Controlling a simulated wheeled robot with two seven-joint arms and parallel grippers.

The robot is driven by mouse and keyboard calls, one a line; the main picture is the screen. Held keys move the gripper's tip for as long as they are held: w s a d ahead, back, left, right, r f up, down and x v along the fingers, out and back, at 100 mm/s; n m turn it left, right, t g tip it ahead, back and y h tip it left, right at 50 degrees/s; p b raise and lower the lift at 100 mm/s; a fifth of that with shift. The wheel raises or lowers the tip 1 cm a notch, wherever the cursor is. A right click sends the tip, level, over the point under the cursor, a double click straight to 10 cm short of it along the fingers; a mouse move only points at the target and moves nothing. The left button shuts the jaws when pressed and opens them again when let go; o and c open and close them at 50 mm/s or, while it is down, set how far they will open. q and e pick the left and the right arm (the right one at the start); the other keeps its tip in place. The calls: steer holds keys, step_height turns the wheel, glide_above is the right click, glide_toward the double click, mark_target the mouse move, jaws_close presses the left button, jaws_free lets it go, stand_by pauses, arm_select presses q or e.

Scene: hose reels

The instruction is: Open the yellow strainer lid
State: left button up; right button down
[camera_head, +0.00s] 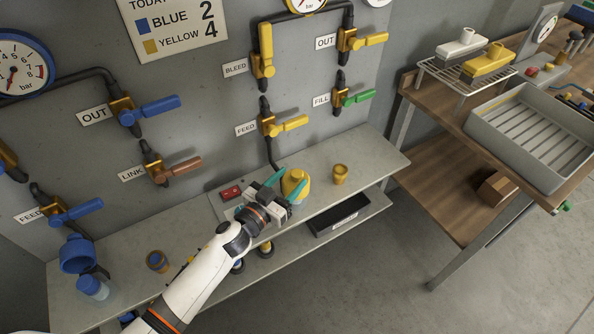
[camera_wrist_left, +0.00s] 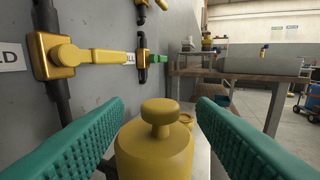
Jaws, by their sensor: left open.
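The yellow strainer (camera_head: 295,180) stands on the grey shelf below the yellow FEED valve in the head view. Its round yellow lid (camera_wrist_left: 155,148) with a mushroom-shaped knob (camera_wrist_left: 160,112) fills the lower middle of the left wrist view and appears closed. My left gripper (camera_head: 287,187) is open, its teal fingers on either side of the strainer. In the left wrist view, gaps show between the knob and both fingers. The strainer's lower body is partly hidden by the gripper in the head view. My right gripper is not in view.
The yellow FEED valve (camera_head: 287,125) sticks out from the wall above the strainer. A small yellow cup (camera_head: 340,174) stands to its right on the shelf. A blue strainer (camera_head: 77,254) with its lid hanging open is at far left. A wooden bench (camera_head: 440,155) stands right.

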mark_target(294, 175)
arm_select(q)
steer(key=shift+x, duration=1.9)
jaws_close()
